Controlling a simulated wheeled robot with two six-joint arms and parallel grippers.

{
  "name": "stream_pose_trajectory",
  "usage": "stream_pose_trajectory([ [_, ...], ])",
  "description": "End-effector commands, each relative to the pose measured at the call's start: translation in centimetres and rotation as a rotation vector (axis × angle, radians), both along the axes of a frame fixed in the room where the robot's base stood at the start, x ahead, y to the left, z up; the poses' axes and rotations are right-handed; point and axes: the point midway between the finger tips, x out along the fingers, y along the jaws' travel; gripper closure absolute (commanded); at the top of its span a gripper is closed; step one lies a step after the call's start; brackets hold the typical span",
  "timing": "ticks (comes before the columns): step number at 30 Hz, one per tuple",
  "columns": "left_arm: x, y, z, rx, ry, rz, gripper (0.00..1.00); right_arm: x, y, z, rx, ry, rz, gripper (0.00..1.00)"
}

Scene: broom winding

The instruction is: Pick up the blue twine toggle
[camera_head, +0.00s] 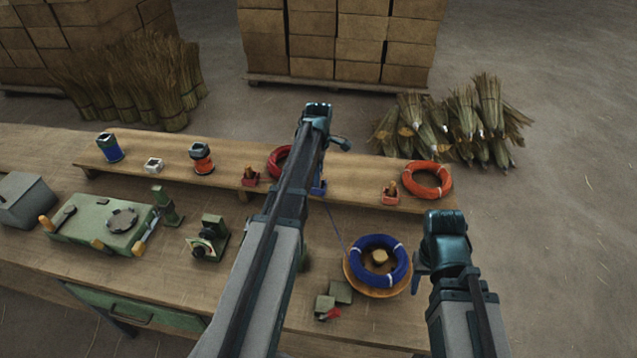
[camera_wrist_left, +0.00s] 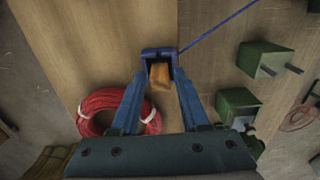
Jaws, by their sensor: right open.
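The blue twine toggle (camera_wrist_left: 160,76) is a short wooden peg in a small blue holder (camera_wrist_left: 158,53) in the left wrist view. A blue twine runs from it to the upper right. My left gripper (camera_wrist_left: 160,84) has its fingers apart, one on each side of the toggle; I see no clear grip. In the head view the holder (camera_head: 320,188) shows only partly behind my left arm, which hides the toggle and left fingertips. The twine leads to a blue coil (camera_head: 379,262) on a round wooden plate (camera_head: 349,278). My right gripper (camera_head: 419,280) is open, right of the coil.
On the raised shelf are a red coil (camera_wrist_left: 85,112), an orange coil (camera_head: 427,180) and a red holder with a peg (camera_head: 391,194). Green blocks (camera_head: 340,291) lie left of the plate. A green machine (camera_head: 100,222) stands at the left.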

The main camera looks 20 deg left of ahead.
Motion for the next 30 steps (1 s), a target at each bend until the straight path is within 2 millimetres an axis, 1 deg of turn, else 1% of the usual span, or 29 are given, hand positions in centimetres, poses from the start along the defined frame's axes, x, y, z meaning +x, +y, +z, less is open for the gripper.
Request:
stream_pose_trajectory([
  [1, 0.0, 0.0, 0.0, 0.0, 0.0, 0.0, 0.66, 0.0, 0.0, 0.0, 0.0, 0.0, 0.0, 0.5],
  [5, 0.0, 0.0, 0.0, 0.0, 0.0, 0.0, 0.89, 0.0, 0.0, 0.0, 0.0, 0.0, 0.0, 0.5],
  [6, 0.0, 0.0, 0.0, 0.0, 0.0, 0.0, 0.96, 0.0, 0.0, 0.0, 0.0, 0.0, 0.0, 0.5],
  [7, 0.0, 0.0, 0.0, 0.0, 0.0, 0.0, 1.0, 0.0, 0.0, 0.0, 0.0, 0.0, 0.0, 0.5],
  [20, 0.0, 0.0, 0.2, 0.0, 0.0, 0.0, 1.0, 0.0, 0.0, 0.2, 0.0, 0.0, 0.0, 0.5],
  [26, 0.0, 0.0, 1.7, 0.0, 0.0, 0.0, 1.0, 0.0, 0.0, 1.7, 0.0, 0.0, 0.001, 0.5],
  [30, 0.0, 0.0, 3.3, 0.0, 0.0, 0.0, 1.0, 0.0, 0.0, 3.3, 0.0, 0.0, 0.001, 0.5],
])
